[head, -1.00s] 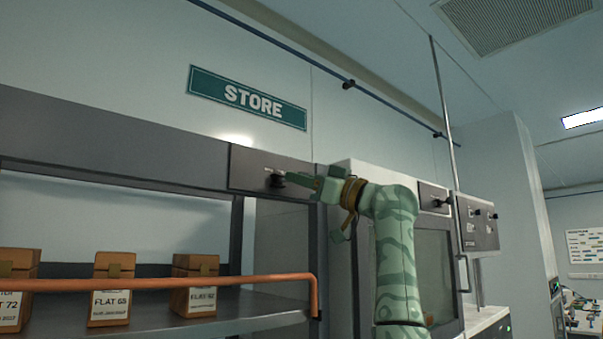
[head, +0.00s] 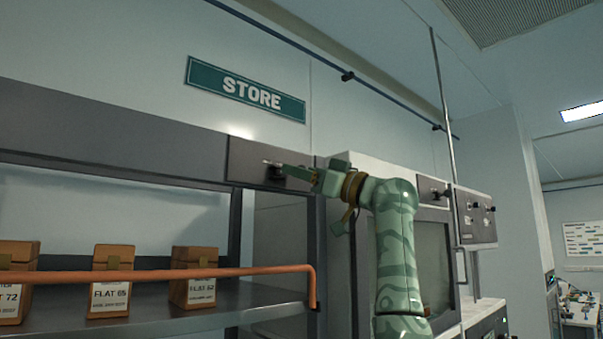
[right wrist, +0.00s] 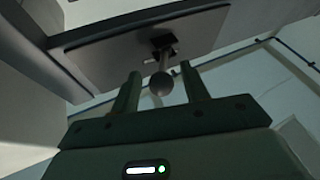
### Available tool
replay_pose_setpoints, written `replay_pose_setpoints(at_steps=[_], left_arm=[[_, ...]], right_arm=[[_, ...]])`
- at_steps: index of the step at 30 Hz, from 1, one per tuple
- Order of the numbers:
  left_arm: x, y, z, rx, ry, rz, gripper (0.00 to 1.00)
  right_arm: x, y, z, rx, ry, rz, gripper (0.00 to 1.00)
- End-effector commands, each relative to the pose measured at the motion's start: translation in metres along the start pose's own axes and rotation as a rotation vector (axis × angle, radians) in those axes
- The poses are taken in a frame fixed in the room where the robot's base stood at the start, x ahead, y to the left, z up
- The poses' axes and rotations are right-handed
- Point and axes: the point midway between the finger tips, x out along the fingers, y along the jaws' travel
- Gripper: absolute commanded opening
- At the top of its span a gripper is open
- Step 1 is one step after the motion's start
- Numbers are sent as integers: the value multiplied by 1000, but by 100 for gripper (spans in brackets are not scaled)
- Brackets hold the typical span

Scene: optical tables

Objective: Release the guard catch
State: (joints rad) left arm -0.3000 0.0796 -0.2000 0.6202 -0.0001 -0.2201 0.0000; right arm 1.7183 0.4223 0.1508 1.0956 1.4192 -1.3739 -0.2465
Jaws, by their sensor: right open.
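The guard catch (head: 274,173) is a dark knob on the dark grey panel above the shelf opening. In the right wrist view it shows as a short stem with a dark ball end (right wrist: 161,84). My right gripper (head: 292,173) is at the catch, reaching in from the right. Its two fingers are open, and the ball end appears between them. I cannot tell whether either finger touches it. The orange guard bar (head: 180,274) runs across the front of the shelf. My left gripper is not in view.
Several brown labelled boxes (head: 111,279) stand on the shelf behind the bar. A green STORE sign (head: 245,90) hangs on the wall above. A cabinet with a window (head: 434,262) and a control box with knobs (head: 475,216) stand to the right, close to my right arm.

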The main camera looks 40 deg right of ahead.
Motion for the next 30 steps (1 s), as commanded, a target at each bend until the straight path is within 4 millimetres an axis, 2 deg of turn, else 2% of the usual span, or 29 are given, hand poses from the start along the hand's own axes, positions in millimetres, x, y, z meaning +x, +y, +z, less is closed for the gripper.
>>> replay_pose_setpoints(at_steps=[5,12,18,24,30], left_arm=[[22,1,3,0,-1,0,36],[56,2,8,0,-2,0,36],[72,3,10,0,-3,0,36],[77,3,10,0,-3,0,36],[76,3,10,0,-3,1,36]], right_arm=[[-31,0,6,-5,0,4,45],[-98,1,6,-5,0,6,45],[-140,1,4,-3,0,4,45],[-159,1,2,-1,-1,1,45],[-161,1,1,0,0,0,45]])
